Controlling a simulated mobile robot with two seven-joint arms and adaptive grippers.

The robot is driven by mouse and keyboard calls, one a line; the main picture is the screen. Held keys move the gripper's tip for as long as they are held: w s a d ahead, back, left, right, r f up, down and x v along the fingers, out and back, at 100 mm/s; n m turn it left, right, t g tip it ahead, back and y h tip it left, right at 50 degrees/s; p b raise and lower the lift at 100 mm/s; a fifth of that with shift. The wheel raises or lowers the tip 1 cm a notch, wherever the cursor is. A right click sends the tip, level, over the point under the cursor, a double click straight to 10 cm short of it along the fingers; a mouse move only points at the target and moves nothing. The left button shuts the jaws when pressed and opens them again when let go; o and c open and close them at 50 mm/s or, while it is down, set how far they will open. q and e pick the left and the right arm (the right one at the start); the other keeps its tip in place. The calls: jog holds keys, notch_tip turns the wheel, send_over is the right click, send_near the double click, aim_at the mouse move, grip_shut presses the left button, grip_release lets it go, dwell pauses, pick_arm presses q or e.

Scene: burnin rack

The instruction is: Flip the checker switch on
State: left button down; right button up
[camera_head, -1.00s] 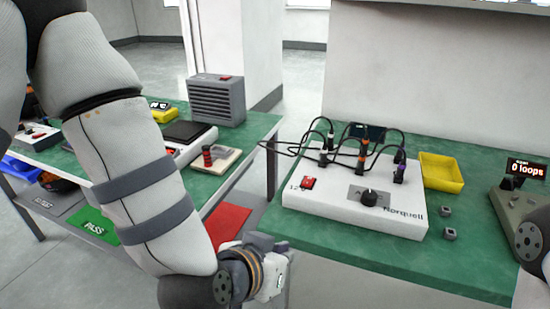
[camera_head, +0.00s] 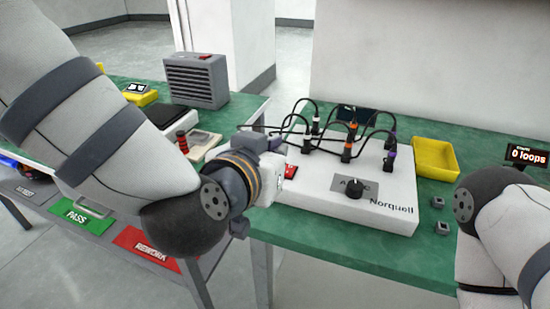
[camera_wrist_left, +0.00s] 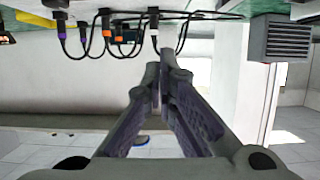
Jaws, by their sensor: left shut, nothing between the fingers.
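The checker (camera_head: 330,190) is a white box marked Norquell on the green bench, with a black knob and several plugged-in cables. Its red switch (camera_head: 290,171) is at the left end of the top, partly hidden by my left wrist; its on or off position cannot be told. In the left wrist view, which is turned upside down, my left gripper (camera_wrist_left: 159,75) is shut and empty, its fingers pointing towards the cables. In the head view its fingers are mostly hidden behind the wrist. My right arm shows at the right edge; its gripper is out of view.
A yellow tray (camera_head: 436,160) and two small grey parts (camera_head: 442,228) lie right of the checker, beside a counter reading 0 loops (camera_head: 527,155). Black cables (camera_head: 313,120) arch over the checker's back. A second bench with a grey vented box (camera_head: 196,80) stands at left.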

pick_arm(q)
jog(key=b, duration=0.1)
send_over(289, 170)
jog(key=s, duration=0.3)
jog(key=f, duration=0.3)
jog(key=shift+w+a, duration=0.15)
jog(key=shift+a, duration=0.2)
notch_tip(289, 170, down, 3)
jog(key=shift+f+b, duration=0.1)
jog(key=shift+b, duration=0.3)
jog(key=shift+f, duration=0.2)
pick_arm(e)
jog(key=shift+s+f+g, duration=0.5)
jog(key=shift+s+f, duration=0.7)
jog(key=shift+f, duration=0.05)
pick_arm(q)
jog(key=shift+f, duration=0.3)
pick_arm(e)
jog(key=shift+w+r, duration=0.1)
jog(key=shift+r, duration=0.1)
pick_arm(q)
jog(key=shift+r, duration=0.1)
pick_arm(e)
jog(key=shift+w+r, duration=0.1)
